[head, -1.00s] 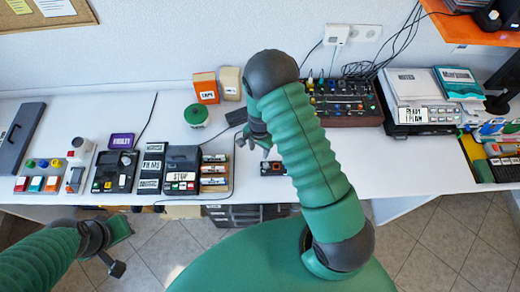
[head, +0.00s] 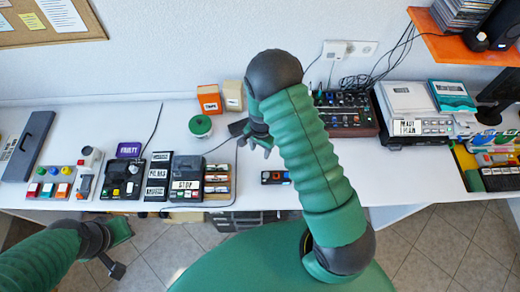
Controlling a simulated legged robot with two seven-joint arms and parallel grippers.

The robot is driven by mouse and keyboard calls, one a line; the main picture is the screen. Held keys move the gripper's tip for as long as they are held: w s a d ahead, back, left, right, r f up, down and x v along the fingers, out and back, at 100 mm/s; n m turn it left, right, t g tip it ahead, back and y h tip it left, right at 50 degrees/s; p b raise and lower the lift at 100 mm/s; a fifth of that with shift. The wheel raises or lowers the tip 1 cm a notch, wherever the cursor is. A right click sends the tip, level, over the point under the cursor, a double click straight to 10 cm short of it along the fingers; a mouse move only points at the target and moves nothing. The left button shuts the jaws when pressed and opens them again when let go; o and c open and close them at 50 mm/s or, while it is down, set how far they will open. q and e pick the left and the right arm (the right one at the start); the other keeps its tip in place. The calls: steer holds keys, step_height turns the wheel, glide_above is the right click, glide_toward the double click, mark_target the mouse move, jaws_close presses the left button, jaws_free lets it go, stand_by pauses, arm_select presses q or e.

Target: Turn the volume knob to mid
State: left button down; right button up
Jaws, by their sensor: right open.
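I cannot read a volume label on any knob. A dark mixer panel with many small knobs (head: 348,117) stands at the back, partly hidden behind my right arm. A small dark device with coloured parts (head: 275,177) lies near the front edge of the table. My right gripper (head: 257,140) is open and empty, above the table between the green round tin (head: 200,125) and the mixer panel. My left gripper (head: 118,250) hangs in front of the table at lower left, away from the devices; its jaw opening is unclear.
Button boxes (head: 50,183), a black box with a joystick (head: 124,178) and a STOP box (head: 187,180) line the left. An orange box (head: 209,99) stands behind. White devices (head: 415,105) and an orange shelf (head: 465,48) are at right.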

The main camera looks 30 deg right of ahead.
step_height(320, 180, up, 4)
steer(key=p, duration=0.3)
steer(key=shift+d+r, duration=0.1)
stand_by(0.4)
step_height(320, 180, up, 17)
steer(key=b, duration=0.2)
steer(key=shift+s+b, duration=0.2)
steer(key=shift+b, duration=0.2)
steer(key=shift+f, duration=0.2)
